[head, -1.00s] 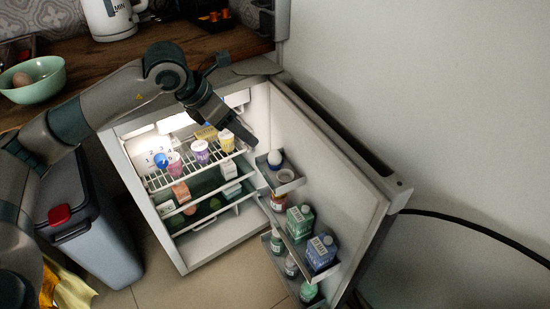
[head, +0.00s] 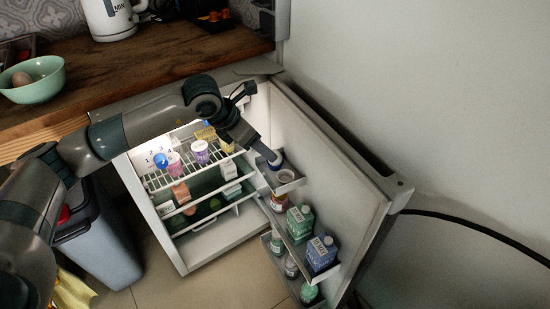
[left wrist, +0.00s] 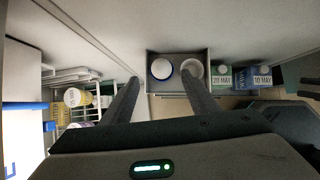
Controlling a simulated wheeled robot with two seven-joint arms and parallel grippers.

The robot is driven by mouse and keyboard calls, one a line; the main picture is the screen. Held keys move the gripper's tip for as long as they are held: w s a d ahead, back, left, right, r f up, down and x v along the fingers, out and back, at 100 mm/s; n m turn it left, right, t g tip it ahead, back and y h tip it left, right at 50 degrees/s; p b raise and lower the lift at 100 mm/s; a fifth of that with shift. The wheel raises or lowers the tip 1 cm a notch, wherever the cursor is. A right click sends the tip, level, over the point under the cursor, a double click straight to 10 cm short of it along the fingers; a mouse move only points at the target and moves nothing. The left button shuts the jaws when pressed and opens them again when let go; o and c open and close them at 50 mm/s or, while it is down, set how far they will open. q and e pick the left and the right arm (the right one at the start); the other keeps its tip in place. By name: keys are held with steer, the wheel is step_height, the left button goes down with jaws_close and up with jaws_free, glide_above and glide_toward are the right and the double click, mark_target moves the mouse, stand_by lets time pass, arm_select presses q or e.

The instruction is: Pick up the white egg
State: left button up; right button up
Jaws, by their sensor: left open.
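My left gripper (head: 268,153) is open and points down at the door shelf. In the left wrist view its fingertips (left wrist: 160,77) appear on either side of the egg, the right one overlapping the white cup. I cannot tell whether they touch. My right gripper is not in view.
Lower door shelves hold a green carton (head: 299,222), a blue carton (head: 321,252) and several bottles. The fridge's wire shelf (head: 160,182) holds several small tubs. A green bowl (head: 40,88) with a brown egg (head: 21,79) stands on the wooden counter. A grey bin (head: 100,250) stands left.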

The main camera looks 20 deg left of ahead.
arm_select(q)
steer(key=shift+d+f, duration=0.1)
steer(key=shift+w+d+r+x, duration=0.1)
steer(key=shift+x, duration=0.75)
steer(key=shift+w+d+r+x, duration=0.1)
steer(key=shift+x, duration=0.7)
steer(key=shift+w+d+r+x, duration=0.1)
steer(key=shift+x, duration=0.75)
steer(key=shift+c, duration=0.2)
steer(key=c, duration=1.1)
